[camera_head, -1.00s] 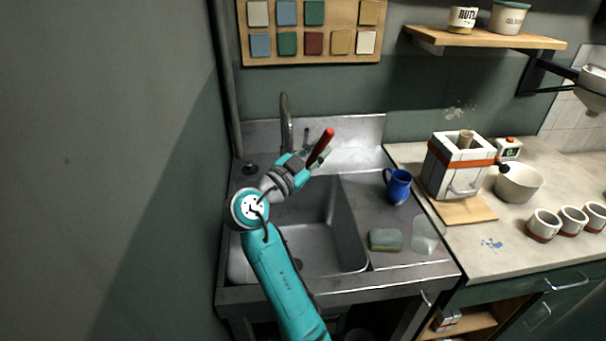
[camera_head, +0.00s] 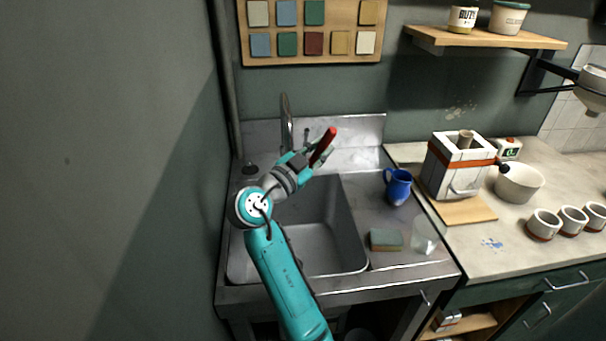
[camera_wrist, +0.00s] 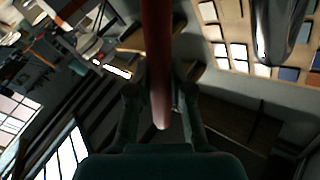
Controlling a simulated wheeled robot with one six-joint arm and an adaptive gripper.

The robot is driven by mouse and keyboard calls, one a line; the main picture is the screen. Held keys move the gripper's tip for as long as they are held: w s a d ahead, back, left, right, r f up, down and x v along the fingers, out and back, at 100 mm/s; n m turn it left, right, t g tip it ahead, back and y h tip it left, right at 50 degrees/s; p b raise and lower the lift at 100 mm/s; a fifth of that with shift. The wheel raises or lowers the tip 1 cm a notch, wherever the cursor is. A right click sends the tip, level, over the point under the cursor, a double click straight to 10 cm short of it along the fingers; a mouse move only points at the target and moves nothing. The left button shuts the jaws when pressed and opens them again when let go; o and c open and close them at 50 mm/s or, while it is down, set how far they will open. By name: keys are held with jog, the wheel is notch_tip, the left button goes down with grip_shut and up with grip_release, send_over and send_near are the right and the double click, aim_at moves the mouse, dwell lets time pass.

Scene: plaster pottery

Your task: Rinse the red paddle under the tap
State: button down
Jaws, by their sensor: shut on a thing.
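The red paddle (camera_head: 323,145) is held in my gripper (camera_head: 313,158), which is shut on it above the back of the sink. Its red part points up and to the right in the head view. In the wrist view the red paddle (camera_wrist: 157,60) runs down from the top edge between the fingers of my gripper (camera_wrist: 160,100). The grey tap (camera_head: 286,120) rises at the back of the sink (camera_head: 325,235), just left of my gripper. A metal curve at the wrist view's upper right looks like the tap (camera_wrist: 280,30). I cannot tell whether water is running.
A blue jug (camera_head: 398,186), a sponge (camera_head: 386,240) and a clear cup (camera_head: 425,236) stand on the drainboard right of the basin. A white box-like mould (camera_head: 456,165) stands on the counter further right. The basin looks empty.

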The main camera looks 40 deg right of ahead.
jog(key=shift+a, duration=0.4)
jog(key=shift+d, duration=0.2)
jog(key=shift+d, duration=0.4)
jog(key=shift+a, duration=0.2)
jog(key=shift+a, duration=0.4)
jog(key=shift+d, duration=0.6)
jog(key=shift+a, duration=0.15)
dwell(0.3)
